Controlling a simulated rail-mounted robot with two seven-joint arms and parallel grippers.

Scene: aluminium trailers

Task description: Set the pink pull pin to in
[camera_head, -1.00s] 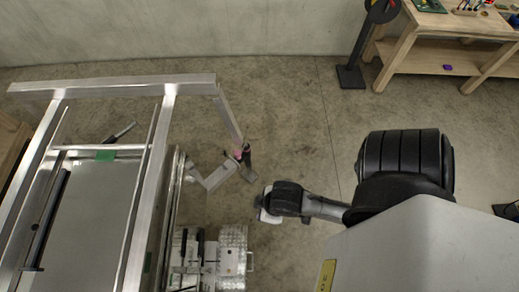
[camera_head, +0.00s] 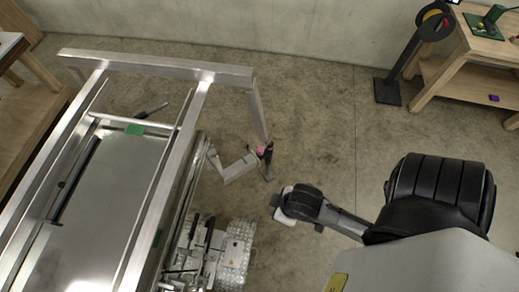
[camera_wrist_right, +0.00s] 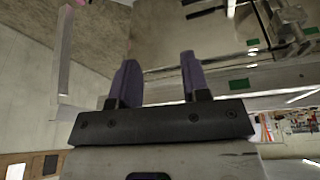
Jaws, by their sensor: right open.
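The pink pull pin (camera_head: 262,150) is a tiny pink spot in the head view. It sits by a dark upright part at the foot of a slanted metal post, at the end of a light metal arm; its exact position is too small to tell. My right gripper (camera_head: 279,207) is below it and slightly right in that picture, apart from it. In the right wrist view my right gripper (camera_wrist_right: 160,80) shows two purple fingers spread apart with nothing between them. A small pinkish spot shows at that view's top edge, too small to identify. My left gripper is not in view.
The aluminium trailer (camera_head: 165,66) with its frame fills the left side. A ridged metal step (camera_head: 236,250) is low in the middle. A wooden workbench (camera_head: 470,65) and a black stand (camera_head: 388,92) are at the upper right. The concrete floor between is clear.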

